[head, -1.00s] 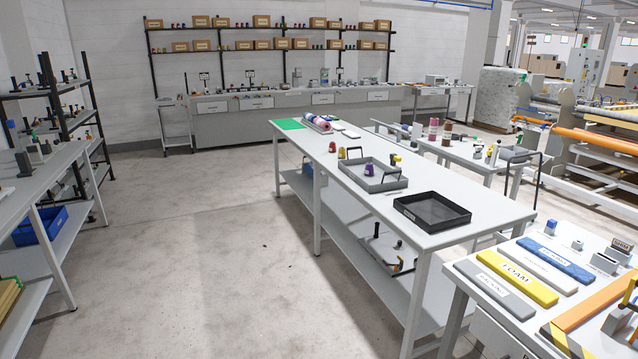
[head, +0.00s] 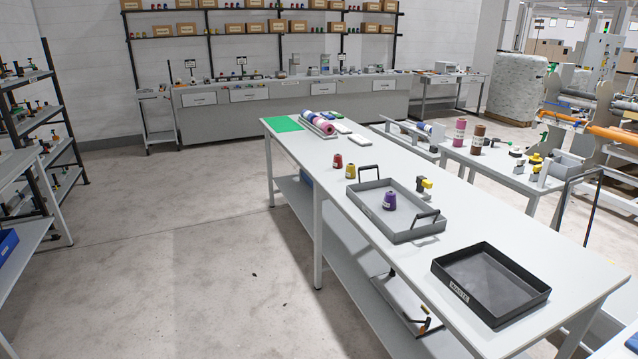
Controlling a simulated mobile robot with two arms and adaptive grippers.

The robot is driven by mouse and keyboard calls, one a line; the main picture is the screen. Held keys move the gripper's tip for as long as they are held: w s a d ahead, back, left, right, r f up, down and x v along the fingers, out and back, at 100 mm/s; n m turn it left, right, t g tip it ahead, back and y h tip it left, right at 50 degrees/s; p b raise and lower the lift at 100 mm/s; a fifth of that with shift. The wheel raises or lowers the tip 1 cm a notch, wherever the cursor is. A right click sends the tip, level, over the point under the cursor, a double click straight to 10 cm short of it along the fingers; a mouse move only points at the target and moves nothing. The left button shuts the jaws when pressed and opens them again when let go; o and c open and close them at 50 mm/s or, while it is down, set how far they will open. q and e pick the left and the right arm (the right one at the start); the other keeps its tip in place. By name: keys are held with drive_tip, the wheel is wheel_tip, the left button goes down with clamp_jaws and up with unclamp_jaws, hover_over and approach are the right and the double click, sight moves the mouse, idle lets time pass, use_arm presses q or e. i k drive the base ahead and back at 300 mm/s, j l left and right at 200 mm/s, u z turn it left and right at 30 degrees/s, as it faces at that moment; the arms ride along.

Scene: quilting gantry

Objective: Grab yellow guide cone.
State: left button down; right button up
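A small yellow cone (head: 350,172) stands upright on the long white table (head: 545,262), just behind and left of the grey handled tray. A red cone (head: 338,161) stands close beside it on the left. A purple cone (head: 389,201) stands inside the grey tray (head: 410,234). A small yellow and black item (head: 424,184) is at the tray's far right side; its exact kind is hard to tell. Neither of my grippers is in view.
A black waste tray (head: 490,284) lies on the near part of the table. Rolls (head: 318,122) and a green mat (head: 283,124) are at its far end. A shelf rack (head: 40,130) stands at left. The floor (head: 190,260) left of the table is clear.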

sight(350, 171)
drive_tip(key=i+z, duration=0.15)
drive_tip(key=i, duration=0.35)
drive_tip(key=i+j+z, duration=0.15)
drive_tip(key=i, duration=0.35)
drive_tip(key=i+j+z, duration=0.1)
drive_tip(key=z, duration=0.25)
drive_tip(key=i+j+z, duration=0.1)
drive_tip(key=z, duration=0.25)
